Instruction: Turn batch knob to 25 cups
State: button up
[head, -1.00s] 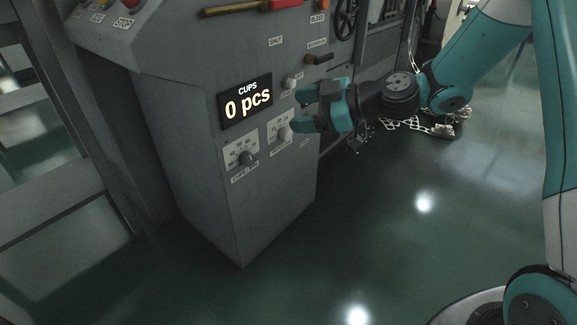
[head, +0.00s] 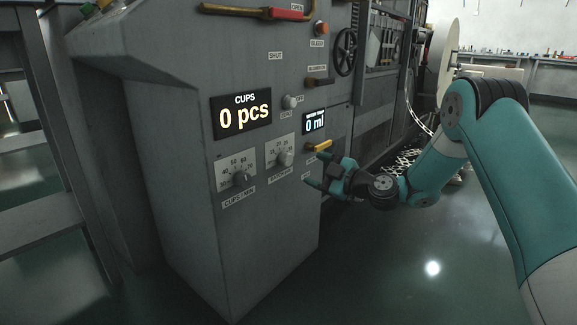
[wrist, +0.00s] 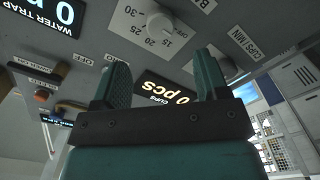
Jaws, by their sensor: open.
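The batch knob (head: 285,157) is a grey dial on a white numbered plate on the machine's front panel, below the lit "0 pcs" cups display (head: 242,115). In the wrist view the batch knob (wrist: 160,26) is at the top, with 15, 20, 25, 30 and OFF around it; its exact setting is unclear. My gripper (head: 328,171) is open and empty, to the right of the batch knob and slightly lower, apart from it. In the wrist view the two fingers of my gripper (wrist: 162,82) stand apart, with the knob beyond their tips.
The cups/min knob (head: 240,179) sits left of the batch knob. A small round knob (head: 290,102), a "0 ml" display (head: 314,123) and a yellow handle (head: 319,146) are nearby. A red-gripped lever (head: 288,14) is above. The floor right of the cabinet is open.

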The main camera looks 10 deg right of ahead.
aim_at(290, 161)
jog(key=b+x, duration=0.2)
jog(key=x, duration=0.8)
jog(key=shift+c, duration=0.5)
jog(key=c, duration=0.8)
jog(key=shift+c, duration=0.2)
